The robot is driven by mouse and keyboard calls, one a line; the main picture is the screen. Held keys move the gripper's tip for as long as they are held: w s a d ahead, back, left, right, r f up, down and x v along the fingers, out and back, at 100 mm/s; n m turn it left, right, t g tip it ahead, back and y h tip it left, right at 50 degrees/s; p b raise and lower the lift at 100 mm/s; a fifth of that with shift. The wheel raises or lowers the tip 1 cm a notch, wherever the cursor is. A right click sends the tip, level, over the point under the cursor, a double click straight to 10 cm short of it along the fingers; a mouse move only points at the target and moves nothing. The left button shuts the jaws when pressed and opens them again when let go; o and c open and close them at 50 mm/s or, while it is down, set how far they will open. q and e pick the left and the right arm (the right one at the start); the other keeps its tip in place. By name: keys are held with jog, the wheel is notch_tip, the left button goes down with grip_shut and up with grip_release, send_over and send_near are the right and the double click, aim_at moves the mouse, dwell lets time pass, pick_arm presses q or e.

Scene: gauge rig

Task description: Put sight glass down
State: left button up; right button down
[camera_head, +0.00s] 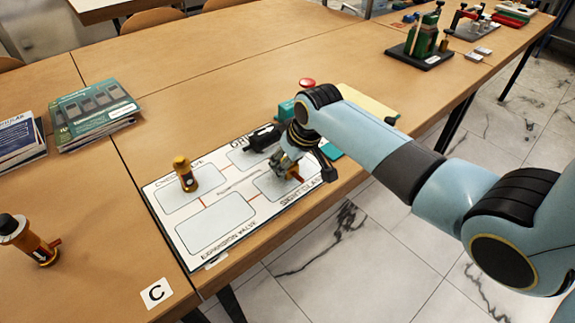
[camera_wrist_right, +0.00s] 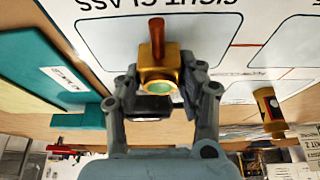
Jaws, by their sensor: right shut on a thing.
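The sight glass (camera_wrist_right: 158,72) is a small brass body with a green round window and a red-brown stem. My right gripper (camera_wrist_right: 164,88) has its fingers on both sides of it and is shut on it. In the head view the right gripper (camera_head: 288,164) is over the box marked SIGHT GLASS on the white board (camera_head: 230,188), and a bit of the sight glass (camera_head: 294,174) shows below the fingers. In the wrist view the stem lies over that box's outline. I cannot tell whether the sight glass touches the board. My left gripper is not in view.
A brass fitting (camera_head: 185,174) stands on the board's upper-left box. The lower-left box is bare. A brass and black valve (camera_head: 34,241) stands at the far left. Books (camera_head: 95,112) lie behind it. A teal and yellow folder (camera_wrist_right: 62,85) lies beside the board, near a red button (camera_head: 307,83).

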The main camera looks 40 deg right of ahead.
jog(key=shift+f, duration=0.4)
jog(key=shift+f, duration=0.1)
jog(key=c, duration=0.8)
grip_release()
jog(key=shift+s+r, duration=0.1)
jog(key=shift+r, duration=0.35)
jog(key=p+v, duration=0.2)
jog(key=v, duration=0.9)
jog(key=shift+s+r, duration=0.1)
jog(key=shift+r, duration=0.05)
